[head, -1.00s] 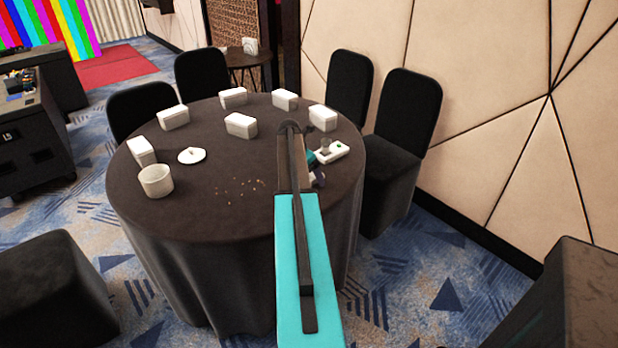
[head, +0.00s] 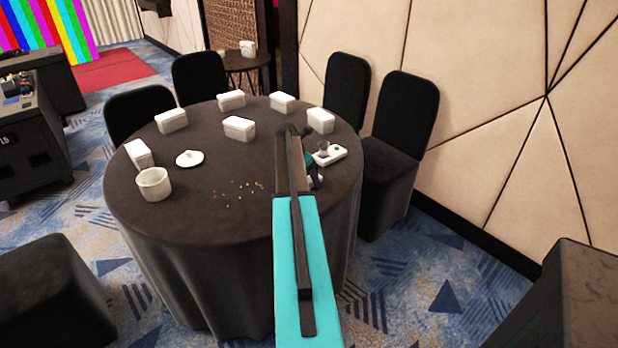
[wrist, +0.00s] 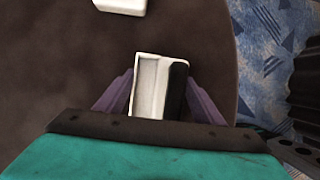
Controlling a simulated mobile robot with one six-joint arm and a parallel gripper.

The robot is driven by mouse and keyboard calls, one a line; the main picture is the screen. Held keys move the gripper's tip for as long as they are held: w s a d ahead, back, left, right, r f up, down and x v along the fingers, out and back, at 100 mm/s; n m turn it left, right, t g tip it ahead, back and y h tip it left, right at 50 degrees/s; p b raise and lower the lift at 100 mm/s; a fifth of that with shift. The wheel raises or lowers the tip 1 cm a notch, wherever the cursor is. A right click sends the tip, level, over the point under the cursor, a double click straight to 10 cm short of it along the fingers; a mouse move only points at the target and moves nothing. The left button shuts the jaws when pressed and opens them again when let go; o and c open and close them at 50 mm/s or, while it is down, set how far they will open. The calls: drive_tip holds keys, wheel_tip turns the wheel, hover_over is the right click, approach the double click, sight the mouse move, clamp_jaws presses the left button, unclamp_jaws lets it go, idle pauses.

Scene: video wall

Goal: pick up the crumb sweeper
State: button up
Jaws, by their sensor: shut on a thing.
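The crumb sweeper (wrist: 149,84) is a white, shallow, tray-like piece with a black strip along its right side in the wrist view. My gripper (wrist: 160,94) has one purple finger on each side of it and is shut on it. The dark round table shows beneath; I cannot tell whether the sweeper touches it. In the head view my arm covers most of my gripper (head: 315,176) and the sweeper, near the right side of the table (head: 225,215).
Crumbs (head: 240,188) lie left of my arm. A white pot (head: 153,184), a white lid (head: 189,158) and several white boxes (head: 238,127) stand on the table. A white item with a green dot (head: 330,154) is just beyond my gripper. Black chairs (head: 395,140) stand around.

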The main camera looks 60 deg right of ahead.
drive_tip(key=shift+r+b, duration=0.3)
drive_tip(key=shift+r, duration=0.9)
drive_tip(key=a+b, duration=0.1)
drive_tip(key=a, duration=0.4)
drive_tip(key=a+r, duration=0.1)
drive_tip(key=a, duration=0.4)
drive_tip(key=w+a+r+b, duration=0.1)
drive_tip(key=a, duration=0.5)
drive_tip(key=shift+w+r+b, duration=0.1)
drive_tip(key=shift+r+b, duration=0.1)
drive_tip(key=shift+b, duration=0.1)
